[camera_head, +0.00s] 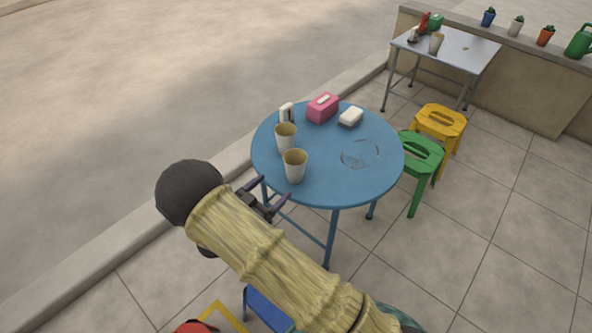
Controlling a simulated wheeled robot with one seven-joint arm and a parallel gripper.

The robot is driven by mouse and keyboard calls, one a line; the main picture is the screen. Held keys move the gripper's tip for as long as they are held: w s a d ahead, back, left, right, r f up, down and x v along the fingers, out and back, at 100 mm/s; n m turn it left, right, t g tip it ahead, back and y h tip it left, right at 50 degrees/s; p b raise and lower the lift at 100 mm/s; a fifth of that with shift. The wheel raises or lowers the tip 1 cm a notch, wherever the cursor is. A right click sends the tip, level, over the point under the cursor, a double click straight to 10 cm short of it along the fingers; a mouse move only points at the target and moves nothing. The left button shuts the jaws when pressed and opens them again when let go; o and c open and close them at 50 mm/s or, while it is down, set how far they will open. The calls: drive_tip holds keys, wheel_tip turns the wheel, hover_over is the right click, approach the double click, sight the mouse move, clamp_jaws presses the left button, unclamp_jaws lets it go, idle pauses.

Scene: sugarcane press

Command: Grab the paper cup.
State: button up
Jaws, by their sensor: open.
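Two paper cups stand upright on the round blue table (345,190). The nearer paper cup (295,168) is close to the table's front left edge. The other paper cup (286,138) stands just behind it, slightly to the left. My gripper (271,192) is open and empty, in front and to the left of the nearer cup and apart from it in the picture. Its two dark fingers point toward the table. My arm hides part of the floor and the area below the table.
A pink tissue box (322,108), a white box (350,117) and a small white container (287,112) sit behind the cups. Green (422,152) and yellow (441,121) stools stand right of the table. A grey table (462,48) is at the back. Tiled floor at right is clear.

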drive_tip(key=b, duration=0.2)
approach(301, 160)
drive_tip(key=w+d+f, duration=0.1)
drive_tip(key=w+d, duration=0.1)
drive_tip(key=shift+w+f, duration=0.35)
drive_tip(key=shift+w+d+r, duration=0.1)
drive_tip(key=shift+w+d, duration=0.1)
drive_tip(key=shift+d, duration=0.05)
drive_tip(key=w+d+b, duration=0.1)
drive_tip(key=w+d+r+b, duration=0.1)
drive_tip(key=w+d+b, duration=0.1)
drive_tip(key=shift+w+d+r, duration=0.2)
drive_tip(key=shift+w+d, duration=0.1)
drive_tip(key=shift+c, duration=0.4)
drive_tip(key=c, duration=1)
